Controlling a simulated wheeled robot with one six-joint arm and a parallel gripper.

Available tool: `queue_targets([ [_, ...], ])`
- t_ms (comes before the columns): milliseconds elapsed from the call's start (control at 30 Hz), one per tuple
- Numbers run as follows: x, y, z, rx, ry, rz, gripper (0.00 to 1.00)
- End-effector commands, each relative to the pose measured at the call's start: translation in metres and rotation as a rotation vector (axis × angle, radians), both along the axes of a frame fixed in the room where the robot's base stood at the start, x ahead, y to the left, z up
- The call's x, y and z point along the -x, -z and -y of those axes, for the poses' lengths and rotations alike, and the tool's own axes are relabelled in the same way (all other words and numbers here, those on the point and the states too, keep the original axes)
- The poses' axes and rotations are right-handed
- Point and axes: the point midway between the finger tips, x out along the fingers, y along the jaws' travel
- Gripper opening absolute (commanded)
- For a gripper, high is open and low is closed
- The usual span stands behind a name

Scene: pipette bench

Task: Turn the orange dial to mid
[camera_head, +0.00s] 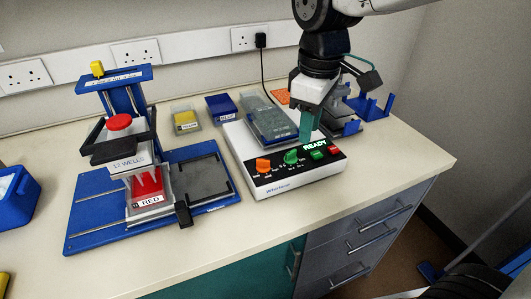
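The orange dial (263,165) is at the left of the black front panel of a white machine (285,187). I cannot read which mark it points to. A green dial (290,157) sits to its right. A green READY display (315,143) is lit at the upper right of the panel. My gripper (307,128), with teal fingers, points down above the machine, close behind the READY display and to the right of the orange dial. It is apart from the orange dial. The finger gap is not clear from this angle.
A blue stand (82,220) with a red-knobbed press and a box marked RED stands at the left. A grey tray (265,120) rests on the machine. Yellow (186,124) and blue (221,110) boxes lie behind. The bench front (245,240) is clear.

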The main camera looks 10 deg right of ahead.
Motion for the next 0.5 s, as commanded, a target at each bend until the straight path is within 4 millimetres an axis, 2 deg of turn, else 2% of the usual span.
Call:
queue_targets([
  [33,-0.013,0.007,-0.021,0.007,-0.092,-0.014,0.3],
  [100,-0.026,0.015,-0.043,0.011,-0.199,-0.021,0.3],
  [200,-0.038,0.023,-0.067,0.015,-0.308,-0.026,0.3],
  [300,-0.043,0.029,-0.08,0.017,-0.367,-0.029,0.3],
  [500,-0.045,0.05,-0.083,0.018,-0.387,-0.033,0.3],
])
